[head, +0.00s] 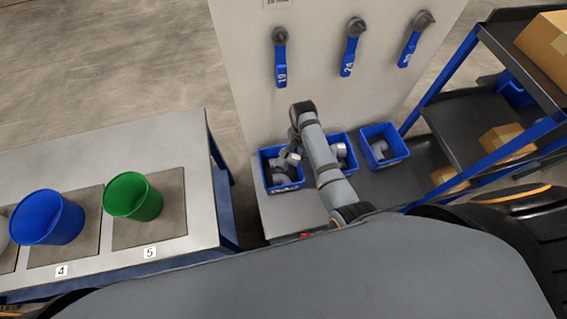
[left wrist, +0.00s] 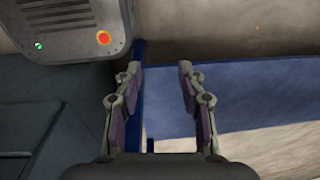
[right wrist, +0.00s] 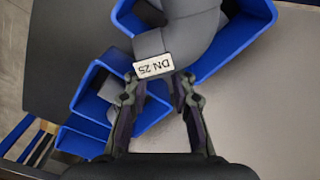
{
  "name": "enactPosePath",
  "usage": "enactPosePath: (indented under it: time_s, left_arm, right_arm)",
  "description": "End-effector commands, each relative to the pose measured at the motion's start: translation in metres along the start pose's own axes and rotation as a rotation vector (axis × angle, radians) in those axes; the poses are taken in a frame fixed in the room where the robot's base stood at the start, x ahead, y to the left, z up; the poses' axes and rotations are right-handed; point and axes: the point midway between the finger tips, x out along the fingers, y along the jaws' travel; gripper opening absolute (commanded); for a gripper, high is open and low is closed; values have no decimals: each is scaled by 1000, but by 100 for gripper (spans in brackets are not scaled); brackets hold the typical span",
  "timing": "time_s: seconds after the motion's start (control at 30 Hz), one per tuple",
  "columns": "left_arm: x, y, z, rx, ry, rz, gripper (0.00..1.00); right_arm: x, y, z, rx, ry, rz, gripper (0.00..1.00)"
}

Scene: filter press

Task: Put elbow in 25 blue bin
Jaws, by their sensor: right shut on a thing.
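My right gripper (right wrist: 160,82) is shut on a grey elbow (right wrist: 190,35) with a white "DN 25" label. In the head view, the gripper (head: 294,148) is over the left blue bin (head: 288,187), where grey fittings show. The arm partly hides a middle blue bin (head: 352,150) with grey fittings. A third blue bin (head: 398,150) stands to the right with a darker fitting inside. I cannot read the bin labels. My left gripper (left wrist: 158,72) is open and empty; it is out of the head view.
A grey table (head: 165,130) at the left bears a blue bucket (head: 47,218) and a green bucket (head: 132,198). A white panel (head: 320,90) with blue-handled valves rises behind the bins. A shelf rack (head: 465,110) with cardboard boxes stands at the right.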

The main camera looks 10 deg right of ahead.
Motion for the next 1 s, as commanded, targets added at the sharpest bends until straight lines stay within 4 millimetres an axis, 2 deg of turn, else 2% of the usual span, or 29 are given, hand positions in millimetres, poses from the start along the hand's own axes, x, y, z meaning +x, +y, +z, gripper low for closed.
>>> enactPosePath:
  time_s: [0.03,0.13,0.3,0.43,0.57,0.8,0.87,1.0]
  left_arm:
    - [-22,-1,2,0,-3,0,40]
    - [-36,-2,0,0,-1,0,40]
    - [-44,-4,-29,-1,41,-1,40]
    - [-43,-6,-44,-1,64,-3,40]
    - [-29,-5,-37,-1,54,-3,40]
    - [24,0,-12,0,22,-3,40]
    - [30,0,-11,0,21,-3,40]
    - [28,0,-14,0,25,-3,40]
  right_arm:
    - [-11,-1,5,121,-4,3,0]
    - [-7,-2,12,355,-3,5,0]
    - [-1,-2,18,569,-2,5,0]
    - [3,-2,19,602,-2,5,0]
    - [16,-2,19,601,-2,5,0]
    - [65,-3,18,600,-2,4,0]
    - [70,-3,18,600,-2,4,0]
    - [67,-3,18,599,-2,4,0]
